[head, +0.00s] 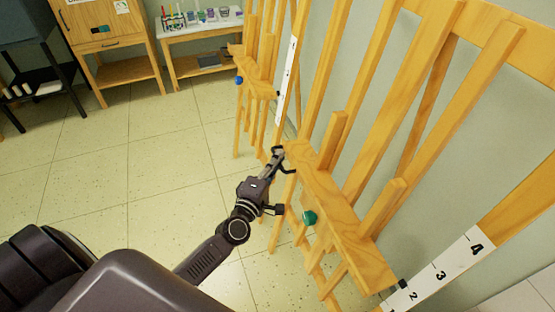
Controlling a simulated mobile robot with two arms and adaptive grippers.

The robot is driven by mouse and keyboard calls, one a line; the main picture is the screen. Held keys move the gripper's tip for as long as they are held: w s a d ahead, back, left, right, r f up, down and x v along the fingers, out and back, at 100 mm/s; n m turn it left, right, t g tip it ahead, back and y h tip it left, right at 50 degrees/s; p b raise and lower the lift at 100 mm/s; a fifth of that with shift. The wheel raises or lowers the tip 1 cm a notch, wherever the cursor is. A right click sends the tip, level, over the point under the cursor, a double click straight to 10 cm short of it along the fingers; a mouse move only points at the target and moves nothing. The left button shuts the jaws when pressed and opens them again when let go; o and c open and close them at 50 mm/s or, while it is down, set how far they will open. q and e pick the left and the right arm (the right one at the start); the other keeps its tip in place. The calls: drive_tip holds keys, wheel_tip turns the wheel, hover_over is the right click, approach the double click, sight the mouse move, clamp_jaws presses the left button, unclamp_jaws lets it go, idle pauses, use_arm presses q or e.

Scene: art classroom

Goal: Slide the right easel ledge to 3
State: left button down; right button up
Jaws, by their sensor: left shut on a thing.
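The right easel's wooden ledge (335,207) runs across the easel in the head view, with a green knob (309,217) on its front. A white scale strip (457,258) with numbers 2, 3 and 4 is at the ledge's right end. The ledge's black pointer (403,283) sits close to the 2, below the 3. My left gripper (282,162) is at the left end of the ledge, shut on it; its fingers partly hide the contact. My right gripper is out of view.
A second easel (257,70) with a blue knob (239,80) and its own scale strip (287,75) stands farther back. A wooden cabinet (105,40) and a white-topped table (200,35) with art supplies are at the back. The tiled floor to the left is clear.

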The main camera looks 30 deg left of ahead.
use_arm(q)
wheel_tip(320, 180, up, 10)
drive_tip(key=w+d+p, duration=0.1)
drive_tip(key=p, duration=0.9)
drive_tip(key=shift+w+r, duration=0.15)
drive_tip(key=shift+w, duration=0.1)
drive_tip(key=c, duration=2.1)
unclamp_jaws()
drive_tip(key=shift+d, duration=0.1)
drive_tip(key=shift+f, duration=0.2)
drive_tip(key=shift+s, duration=0.1)
